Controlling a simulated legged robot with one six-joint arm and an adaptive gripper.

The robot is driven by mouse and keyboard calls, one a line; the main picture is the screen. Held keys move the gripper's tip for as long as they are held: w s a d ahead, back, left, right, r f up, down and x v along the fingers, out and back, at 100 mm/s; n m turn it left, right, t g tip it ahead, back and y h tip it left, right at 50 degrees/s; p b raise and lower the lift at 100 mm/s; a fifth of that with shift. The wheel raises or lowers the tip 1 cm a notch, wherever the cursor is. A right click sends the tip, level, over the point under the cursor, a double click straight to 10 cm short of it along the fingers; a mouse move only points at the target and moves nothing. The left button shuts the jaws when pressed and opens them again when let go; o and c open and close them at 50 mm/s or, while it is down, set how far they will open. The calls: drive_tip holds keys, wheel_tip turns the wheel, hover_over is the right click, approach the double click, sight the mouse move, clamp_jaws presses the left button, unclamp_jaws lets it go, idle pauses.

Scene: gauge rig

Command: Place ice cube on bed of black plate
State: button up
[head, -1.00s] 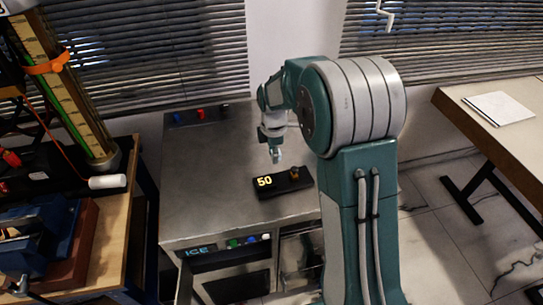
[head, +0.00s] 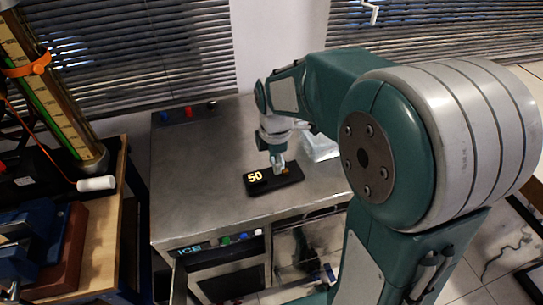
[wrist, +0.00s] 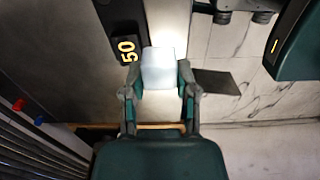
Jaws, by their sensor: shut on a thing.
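My gripper (head: 279,166) hangs over the plate's right part, close to the brown piece in the picture. In the wrist view, my gripper (wrist: 159,80) is shut on a pale, whitish ice cube (wrist: 159,68) between its fingertips. The plate (wrist: 118,16) shows beyond and left of the cube there. I cannot tell whether the cube touches the plate.
The metal bench (head: 200,205) has clear room left of the plate. A clear pale container (head: 320,146) stands behind right of it. Red and blue knobs (head: 188,111) sit at the back edge. A wooden table (head: 107,225) with a gauge column stands left.

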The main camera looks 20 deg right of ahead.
drive_tip(key=s+r, duration=0.2)
drive_tip(key=s, duration=0.6)
drive_tip(key=w+f, duration=0.1)
drive_tip(key=w, duration=0.2)
drive_tip(key=w+f, duration=0.2)
drive_tip(key=w, duration=0.1)
drive_tip(key=w+f, duration=0.1)
drive_tip(key=w, duration=0.2)
drive_tip(key=shift+w+d+f, duration=0.15)
drive_tip(key=shift+d+f, duration=0.05)
hover_over(270, 176)
drive_tip(key=f, duration=0.5)
drive_tip(key=shift+s, duration=0.3)
drive_tip(key=shift+w+f, duration=0.15)
drive_tip(key=shift+f, duration=0.05)
drive_tip(key=shift+w+f, duration=0.1)
drive_tip(key=shift+f, duration=1.45)
drive_tip(key=o, duration=0.9)
drive_tip(key=shift+f, duration=0.1)
